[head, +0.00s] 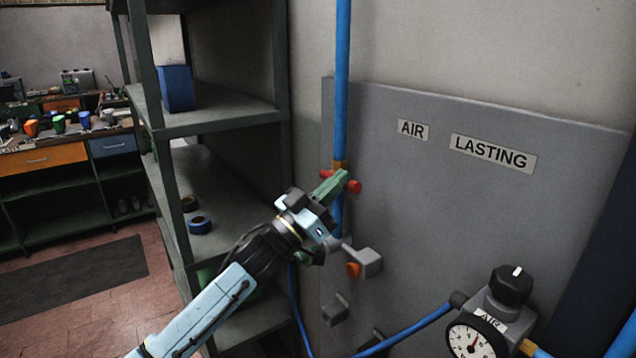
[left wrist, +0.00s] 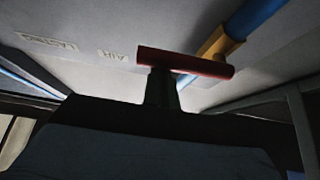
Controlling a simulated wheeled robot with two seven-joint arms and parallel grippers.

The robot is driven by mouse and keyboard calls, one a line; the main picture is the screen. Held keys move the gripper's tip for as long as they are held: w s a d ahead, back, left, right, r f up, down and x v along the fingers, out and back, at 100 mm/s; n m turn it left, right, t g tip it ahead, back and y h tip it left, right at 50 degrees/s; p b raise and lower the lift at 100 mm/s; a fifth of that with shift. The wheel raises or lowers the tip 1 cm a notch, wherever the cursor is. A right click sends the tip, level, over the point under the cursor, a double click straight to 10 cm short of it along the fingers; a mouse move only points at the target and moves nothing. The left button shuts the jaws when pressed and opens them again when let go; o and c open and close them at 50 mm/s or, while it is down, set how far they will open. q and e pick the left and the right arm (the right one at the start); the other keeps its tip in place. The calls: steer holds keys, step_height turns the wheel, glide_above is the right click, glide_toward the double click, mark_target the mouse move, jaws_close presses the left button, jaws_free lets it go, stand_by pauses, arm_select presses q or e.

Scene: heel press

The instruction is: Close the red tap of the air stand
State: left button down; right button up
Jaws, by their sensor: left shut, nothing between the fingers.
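The red tap (head: 355,186) sits on the vertical blue air pipe (head: 342,80), just below a brass fitting (head: 340,166). Its handle lies crosswise to the pipe in the head view, with one red end showing on each side of my fingers. My left gripper (head: 335,183) is shut and empty in front of the tap. In the left wrist view the red handle (left wrist: 190,62) is a bar just beyond my shut fingertips (left wrist: 162,76), which hide part of its lower edge. I cannot tell whether they touch it. My right gripper is not in view.
The grey panel (head: 430,210) carries AIR and LASTING labels. A pressure gauge (head: 474,340) with a black knob (head: 511,285) stands at lower right. A grey bracket with an orange part (head: 354,269) lies below my gripper. A shelf rack (head: 220,118) stands close on the left.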

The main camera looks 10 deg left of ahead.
arm_select(q)
steer(key=shift+f+m+g+h, duration=0.3)
steer(key=shift+m+h, duration=0.1)
steer(key=shift+m, duration=0.3)
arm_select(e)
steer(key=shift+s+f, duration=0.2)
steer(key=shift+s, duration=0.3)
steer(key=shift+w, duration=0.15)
arm_select(q)
steer(key=shift+r, duration=0.1)
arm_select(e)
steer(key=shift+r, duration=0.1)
